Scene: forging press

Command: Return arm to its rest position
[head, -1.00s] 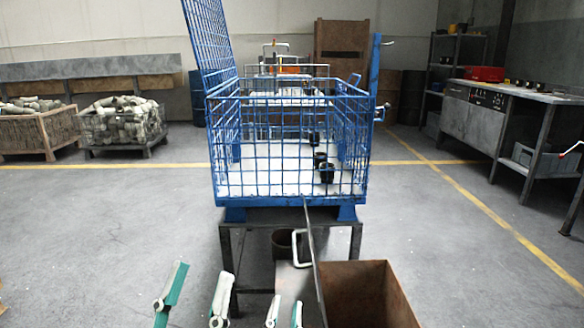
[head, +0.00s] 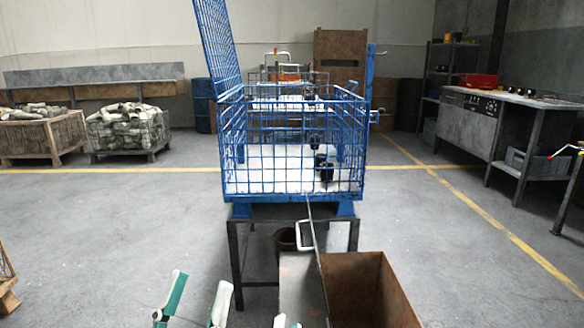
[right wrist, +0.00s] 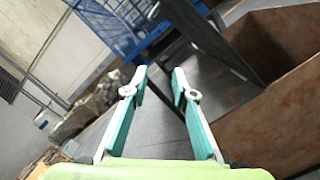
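My left gripper (head: 203,282) shows at the bottom of the head view. Its two green and pale fingers stand apart with nothing between them, over the floor left of the table. My right gripper (right wrist: 160,80) shows in the right wrist view with its two fingertips apart and empty. In the head view only a small tip of it (head: 280,321) shows at the bottom edge. The rusty bin (head: 365,285) lies to the right of the right gripper and also fills the right of the wrist view (right wrist: 275,120).
A blue wire cage (head: 292,199) with black parts (head: 325,172) inside stands ahead on a dark metal table (head: 235,262). A grey panel (head: 300,285) stands beside the bin. Crates of parts (head: 45,140) are at the far left, a workbench (head: 475,115) at the right.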

